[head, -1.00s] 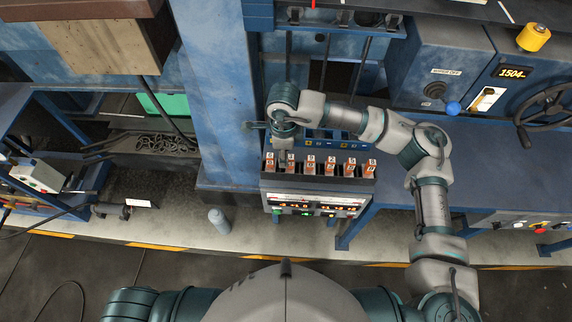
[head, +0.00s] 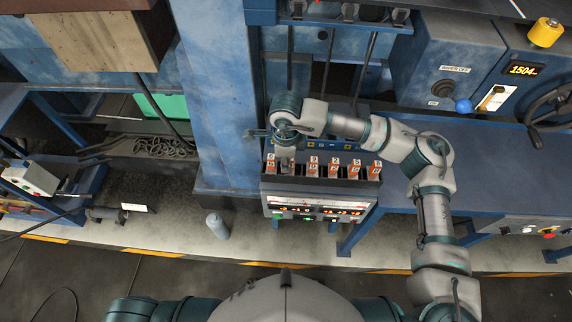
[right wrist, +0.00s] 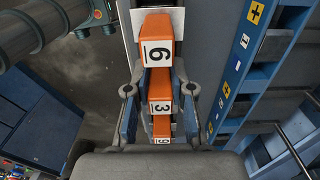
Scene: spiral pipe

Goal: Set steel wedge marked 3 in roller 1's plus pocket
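The wedge marked 3 (right wrist: 160,106) is orange with a white label and stands in a row of like wedges. It is between the fingers of my right gripper (right wrist: 160,85) in the right wrist view, with small gaps beside it; the gripper looks open. In the head view the right gripper (head: 286,160) points down over the rack (head: 322,180) and hides this wedge. The blue strip (right wrist: 237,65) with yellow plus labels and a number 1 label runs beside the row. The inside of any pocket is hidden. My left gripper is out of view.
The wedge marked 6 (right wrist: 158,52) is directly beside the 3. The 9, 2, 5 and 8 wedges stand to the right in the head view. A blue column (head: 220,100) rises left of the rack. A blue bench (head: 480,160) extends right.

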